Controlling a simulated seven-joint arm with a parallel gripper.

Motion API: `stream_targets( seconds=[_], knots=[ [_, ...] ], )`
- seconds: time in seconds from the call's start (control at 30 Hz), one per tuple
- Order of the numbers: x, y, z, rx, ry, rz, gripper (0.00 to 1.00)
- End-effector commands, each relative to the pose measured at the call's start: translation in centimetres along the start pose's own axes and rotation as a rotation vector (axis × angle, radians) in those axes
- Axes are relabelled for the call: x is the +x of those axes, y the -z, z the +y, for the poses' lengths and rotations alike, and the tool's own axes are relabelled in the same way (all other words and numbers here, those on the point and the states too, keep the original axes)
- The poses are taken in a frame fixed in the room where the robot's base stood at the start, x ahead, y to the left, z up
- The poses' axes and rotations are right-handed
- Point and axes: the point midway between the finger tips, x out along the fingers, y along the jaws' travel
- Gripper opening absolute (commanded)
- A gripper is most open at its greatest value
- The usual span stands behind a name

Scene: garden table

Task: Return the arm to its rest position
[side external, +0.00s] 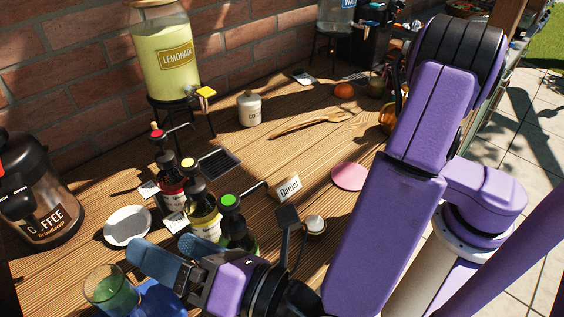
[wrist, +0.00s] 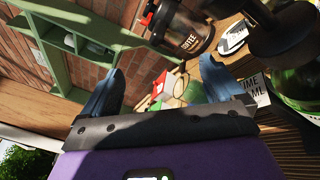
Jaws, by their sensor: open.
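My gripper (side external: 160,244) is low at the front of the wooden table in the side view, beside the syrup pump bottles. Its two blue fingers are spread apart with nothing between them. The wrist view also shows my gripper (wrist: 160,68) open and empty. A glass with green liquid (side external: 112,290) stands at the front left, just beyond the fingers and apart from them. A green-capped pump bottle (side external: 232,222) is close behind the gripper, partly hidden by it. My purple arm reaches in from the right.
A yellow syrup bottle (side external: 203,218), a red syrup bottle (side external: 171,183) and a white plate (side external: 128,226) stand behind the gripper. A coffee dispenser (side external: 40,195) is at left, a lemonade dispenser (side external: 165,55) at the back. A name card (side external: 286,187) and pink disc (side external: 348,177) lie centrally.

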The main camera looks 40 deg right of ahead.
Motion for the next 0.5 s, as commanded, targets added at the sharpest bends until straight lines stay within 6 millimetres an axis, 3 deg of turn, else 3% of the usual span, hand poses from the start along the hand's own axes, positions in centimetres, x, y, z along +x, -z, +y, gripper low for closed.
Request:
stream_targets(
  seconds=[0.27, 0.37, 0.5],
  knots=[
    [-5.2, -3.5, -1.2, 0.388, 0.255, -0.095, 0.94],
    [-6.0, -5.5, -3.1, 0.456, 0.377, -0.139, 0.94],
    [-5.9, -10.2, -8.2, 0.469, 0.617, -0.203, 0.94]
  ],
)
